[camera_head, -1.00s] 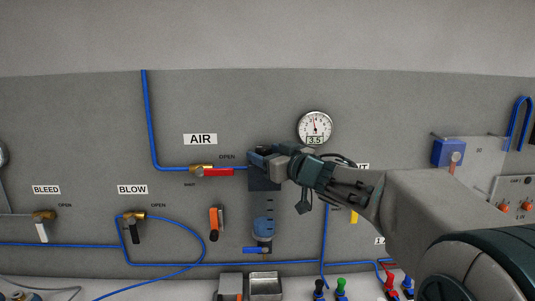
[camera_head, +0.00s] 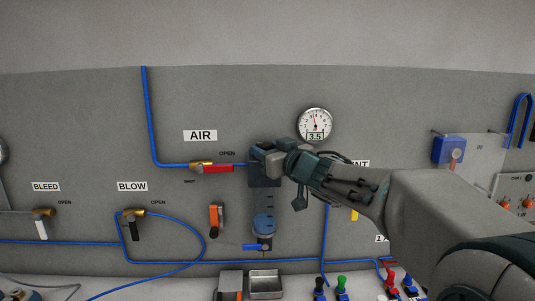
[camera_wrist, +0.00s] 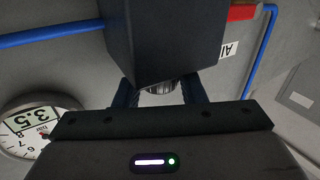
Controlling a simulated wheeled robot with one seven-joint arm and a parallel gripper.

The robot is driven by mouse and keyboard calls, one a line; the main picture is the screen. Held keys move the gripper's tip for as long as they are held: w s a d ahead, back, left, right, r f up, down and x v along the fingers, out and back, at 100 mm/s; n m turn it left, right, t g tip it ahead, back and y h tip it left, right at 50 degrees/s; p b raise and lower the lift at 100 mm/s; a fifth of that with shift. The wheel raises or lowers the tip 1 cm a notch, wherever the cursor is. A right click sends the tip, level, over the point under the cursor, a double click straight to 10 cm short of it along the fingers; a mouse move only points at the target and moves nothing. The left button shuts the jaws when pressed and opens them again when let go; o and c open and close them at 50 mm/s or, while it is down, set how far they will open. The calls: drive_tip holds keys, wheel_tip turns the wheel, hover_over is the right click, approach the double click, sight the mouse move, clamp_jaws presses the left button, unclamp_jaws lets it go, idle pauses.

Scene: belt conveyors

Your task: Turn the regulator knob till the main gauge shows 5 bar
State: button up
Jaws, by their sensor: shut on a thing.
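The main gauge (camera_head: 315,124) is a round white dial on the wall with a digital readout of 3.5. It also shows upside down in the wrist view (camera_wrist: 36,124), also with 3.5. The regulator (camera_head: 264,198) is a dark block with a blue bowl below, left of the gauge. Its body fills the top middle of the wrist view (camera_wrist: 163,40). My gripper (camera_head: 262,150) is at the regulator's top, its two fingers (camera_wrist: 160,94) on either side of the regulator knob (camera_wrist: 160,88). It is shut on the knob, which is mostly hidden.
A red-handled valve (camera_head: 217,169) under the AIR sign (camera_head: 200,135) joins the blue air line left of the regulator. An orange-handled part (camera_head: 216,217) is lower left. A grey metal tray (camera_head: 265,285) stands below. My arm covers the wall right of the regulator.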

drive_tip(key=shift+m+t+h+b, duration=0.65)
drive_tip(key=shift+h+b, duration=0.25)
drive_tip(key=shift+b, duration=0.65)
drive_tip(key=m+h+b, duration=0.1)
drive_tip(key=b, duration=0.4)
drive_tip(key=shift+f+t+h, duration=0.15)
drive_tip(key=shift+t+h, duration=0.1)
drive_tip(key=shift+h, duration=0.15)
drive_tip(key=m+h+b, duration=0.1)
drive_tip(key=h+b, duration=0.1)
drive_tip(key=b, duration=0.5)
drive_tip(key=a+m+h+b, duration=0.1)
drive_tip(key=m+h+b, duration=0.1)
drive_tip(key=b, duration=0.5)
drive_tip(key=shift+f+t+h+b, duration=0.15)
drive_tip(key=shift+t+h+b, duration=0.15)
drive_tip(key=shift+h+b, duration=0.1)
drive_tip(key=m+h+b, duration=0.2)
drive_tip(key=b, duration=0.1)
drive_tip(key=shift+w+a, duration=0.1)
drive_tip(key=shift+a, duration=0.05)
drive_tip(key=shift+a+m+g+h, duration=0.15)
drive_tip(key=shift+m+g+h, duration=0.25)
drive_tip(key=shift+m+h, duration=1)
drive_tip(key=shift+h, duration=0.9)
drive_tip(key=shift+g+h, duration=0.3)
